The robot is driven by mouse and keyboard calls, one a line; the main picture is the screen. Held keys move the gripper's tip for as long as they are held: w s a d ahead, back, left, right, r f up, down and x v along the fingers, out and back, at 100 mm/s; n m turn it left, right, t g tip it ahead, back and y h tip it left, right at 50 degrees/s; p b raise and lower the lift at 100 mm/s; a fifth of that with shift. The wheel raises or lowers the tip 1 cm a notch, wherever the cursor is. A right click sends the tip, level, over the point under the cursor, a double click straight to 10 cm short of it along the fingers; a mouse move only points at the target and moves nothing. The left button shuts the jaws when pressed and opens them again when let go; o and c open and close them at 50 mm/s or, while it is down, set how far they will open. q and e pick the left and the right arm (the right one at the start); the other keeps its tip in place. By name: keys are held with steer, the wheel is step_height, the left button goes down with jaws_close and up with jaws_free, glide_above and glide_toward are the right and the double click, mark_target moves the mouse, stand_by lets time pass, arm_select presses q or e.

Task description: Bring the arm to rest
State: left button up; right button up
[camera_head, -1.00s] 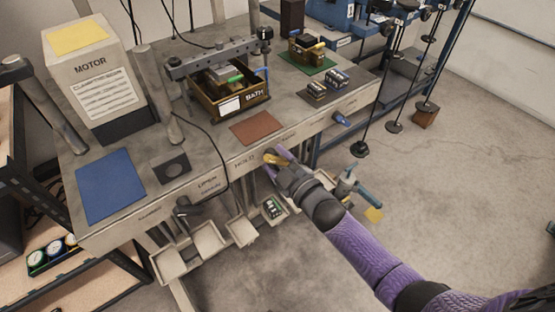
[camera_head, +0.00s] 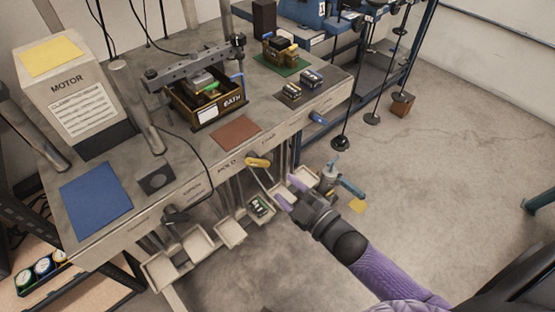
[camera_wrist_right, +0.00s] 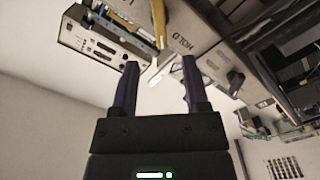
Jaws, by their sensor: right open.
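My right arm comes in from the lower right, and its gripper (camera_head: 289,193) is open and empty in front of the bench. It is apart from the yellow lever (camera_head: 257,162) on the bench's front face, a little below and right of it. In the right wrist view the open fingers (camera_wrist_right: 159,64) point toward the bench front, and the yellow lever (camera_wrist_right: 158,42) shows ahead of them. My left gripper is not in view.
The bench front (camera_head: 205,185) carries a black lever (camera_head: 175,214) and a blue lever (camera_head: 317,117). White trays (camera_head: 230,233) hang below, close to my gripper. A stand with a blue handle (camera_head: 352,188) is just right of it. The floor (camera_head: 460,170) farther right is clear.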

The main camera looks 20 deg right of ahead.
steer(key=shift+f, duration=0.1)
steer(key=s+d+f+m+g+h, duration=0.1)
steer(key=s+f+m+g+h, duration=0.25)
steer(key=s+f, duration=0.55)
steer(key=s+d+f+m+g+h, duration=0.2)
steer(key=s+f+m+g, duration=0.25)
steer(key=f, duration=0.75)
steer(key=s+f+m+g, duration=0.1)
steer(key=s+f+g, duration=0.1)
steer(key=s, duration=0.5)
steer(key=s+f+g, duration=0.2)
steer(key=s+g, duration=0.1)
steer(key=s, duration=0.3)
steer(key=s+a+f+m+g, duration=0.1)
steer(key=s+f+g, duration=0.2)
steer(key=s, duration=0.4)
steer(key=shift+s+m+g+h, duration=0.3)
steer(key=shift+s+h, duration=0.05)
steer(key=shift+h, duration=0.1)
